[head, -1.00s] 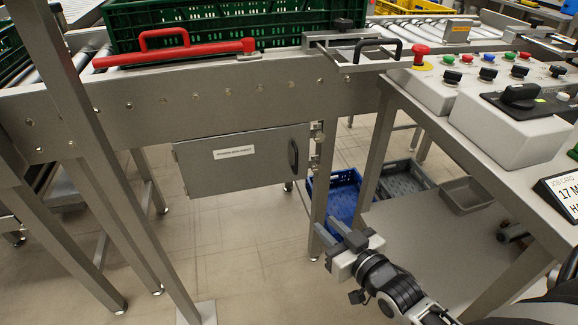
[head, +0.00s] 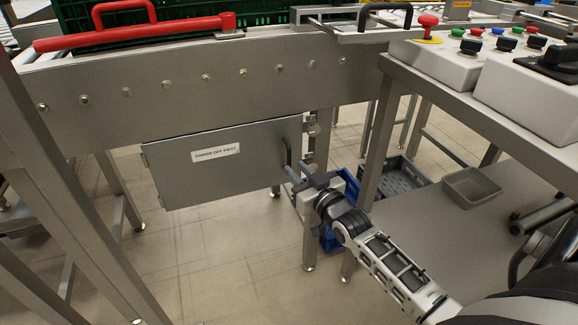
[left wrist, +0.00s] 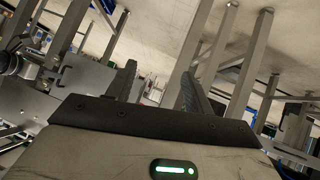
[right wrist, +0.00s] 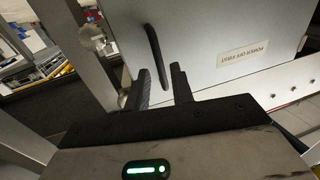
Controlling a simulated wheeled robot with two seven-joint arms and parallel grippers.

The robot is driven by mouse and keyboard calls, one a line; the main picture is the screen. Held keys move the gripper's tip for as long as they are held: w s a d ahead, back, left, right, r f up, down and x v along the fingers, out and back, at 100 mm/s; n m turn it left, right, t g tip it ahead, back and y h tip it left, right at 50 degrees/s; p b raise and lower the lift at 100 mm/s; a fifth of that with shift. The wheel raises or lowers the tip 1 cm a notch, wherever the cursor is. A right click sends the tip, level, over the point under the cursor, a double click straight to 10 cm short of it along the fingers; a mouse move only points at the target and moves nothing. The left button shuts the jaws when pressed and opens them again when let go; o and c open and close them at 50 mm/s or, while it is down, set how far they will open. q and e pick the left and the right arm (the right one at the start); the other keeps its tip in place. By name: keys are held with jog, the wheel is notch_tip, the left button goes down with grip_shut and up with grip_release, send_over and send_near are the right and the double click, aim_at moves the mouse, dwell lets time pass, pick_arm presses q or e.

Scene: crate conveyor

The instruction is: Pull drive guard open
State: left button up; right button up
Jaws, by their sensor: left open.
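The drive guard (head: 215,175) is a grey metal panel under the conveyor, labelled "POWER OFF FIRST", and looks closed. Its dark upright bar handle (head: 288,152) is near its right edge. My right gripper (head: 299,178) is at the handle's lower end, fingers pointing at the panel. In the right wrist view the handle (right wrist: 154,50) runs down toward the gap between the two open fingers (right wrist: 161,82); I cannot tell whether they touch it. My left gripper (left wrist: 157,85) is open and empty in the left wrist view; it is out of the head view.
A red bar (head: 135,32) with a handle lies along the conveyor edge above the guard. A control desk (head: 450,78) with buttons stands at the right. Conveyor legs flank the guard.

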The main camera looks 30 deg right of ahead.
aim_at(290, 163)
jog(key=w, duration=0.4)
jog(key=shift+w+d+b, duration=0.1)
jog(key=shift+w+b, duration=0.15)
jog(key=shift+b, duration=0.15)
pick_arm(q)
jog(key=shift+w+d+r+t+h, duration=0.2)
jog(key=shift+d+r+t+h, duration=0.1)
jog(key=shift+r+t, duration=0.15)
jog(key=shift+s, duration=0.1)
pick_arm(e)
jog(key=shift+c, duration=0.3)
